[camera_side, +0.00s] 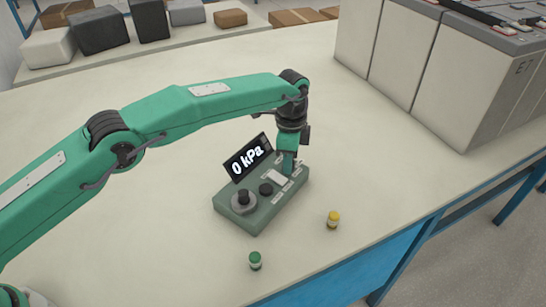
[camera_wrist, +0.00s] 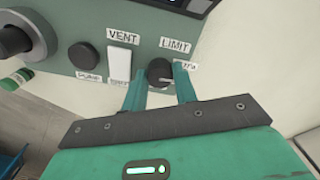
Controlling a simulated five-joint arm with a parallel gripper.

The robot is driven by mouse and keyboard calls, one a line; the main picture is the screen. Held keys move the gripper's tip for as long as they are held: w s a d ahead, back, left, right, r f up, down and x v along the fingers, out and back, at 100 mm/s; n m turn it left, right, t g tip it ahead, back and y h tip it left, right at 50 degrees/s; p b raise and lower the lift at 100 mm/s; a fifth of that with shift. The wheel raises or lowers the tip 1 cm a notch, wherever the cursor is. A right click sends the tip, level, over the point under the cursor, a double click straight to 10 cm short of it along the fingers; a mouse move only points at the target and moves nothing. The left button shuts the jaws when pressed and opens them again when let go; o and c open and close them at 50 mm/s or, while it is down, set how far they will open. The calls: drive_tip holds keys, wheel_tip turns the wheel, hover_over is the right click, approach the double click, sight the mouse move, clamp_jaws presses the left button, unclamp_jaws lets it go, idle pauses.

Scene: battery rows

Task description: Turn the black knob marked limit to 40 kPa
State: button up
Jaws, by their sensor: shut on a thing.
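The black limit knob (camera_wrist: 159,72) sits on the green control box under the label LIMIT (camera_wrist: 175,45) in the wrist view. My gripper (camera_wrist: 160,85) has one green finger on each side of this knob and is shut on it. A pale pointer line on the knob points to the right in the wrist view. In the side view my gripper (camera_side: 288,163) reaches down onto the right end of the control box (camera_side: 246,220) and hides the limit knob. The tilted display (camera_side: 248,158) reads 0 kPa.
Left of the limit knob are a white VENT switch (camera_wrist: 121,62), a second black knob (camera_wrist: 83,55) and a larger round knob (camera_wrist: 14,41). A green-capped vial (camera_side: 255,260) and a yellow-capped vial (camera_side: 333,219) stand in front of the box. Large battery blocks (camera_side: 470,80) stand at the right.

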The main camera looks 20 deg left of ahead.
drive_tip(key=n, duration=0.5)
drive_tip(key=shift+r, duration=0.1)
idle(0.3)
drive_tip(key=o, duration=0.7)
drive_tip(key=shift+r, duration=3.85)
